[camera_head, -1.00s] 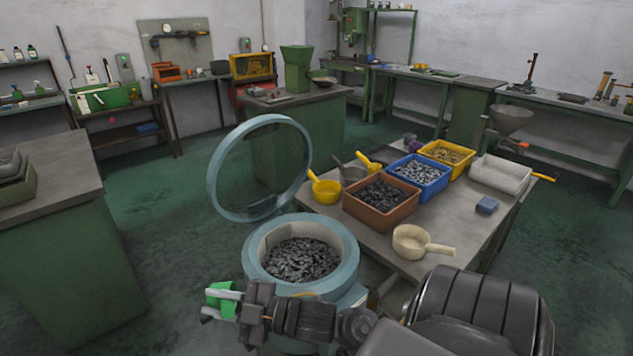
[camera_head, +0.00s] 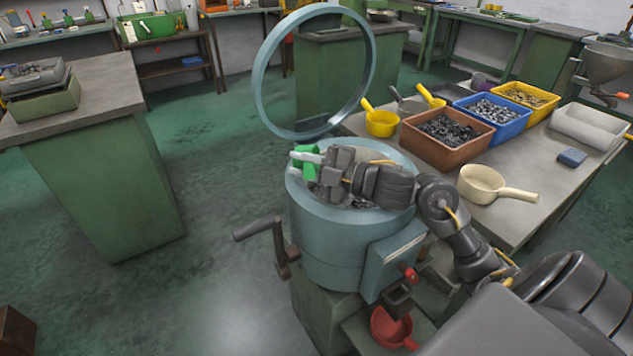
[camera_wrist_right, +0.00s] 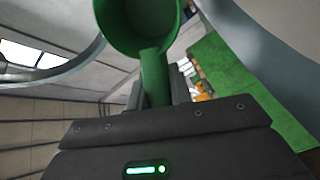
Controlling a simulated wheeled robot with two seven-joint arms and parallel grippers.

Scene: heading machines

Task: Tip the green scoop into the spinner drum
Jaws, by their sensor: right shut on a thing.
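The spinner drum (camera_head: 345,238) is a blue-grey round tub with its ring-shaped clear lid (camera_head: 262,75) standing open behind it. Dark pieces show inside the drum beside my gripper. My right gripper (camera_head: 312,166) is over the drum's open mouth, at its left part. It is shut on the green scoop (camera_head: 303,158), which is mostly hidden by the fingers in the head view. In the right wrist view the scoop's green bowl (camera_wrist_right: 140,25) and its handle between the fingers show; no contents are visible in the part seen. My left gripper is not in view.
A table on the right holds a brown bin (camera_head: 447,140), a blue bin (camera_head: 492,116), a yellow bin (camera_head: 527,100) and a cream scoop (camera_head: 484,184). A crank handle (camera_head: 262,228) sticks out from the drum's left side. A red pan (camera_head: 390,328) sits below the drum.

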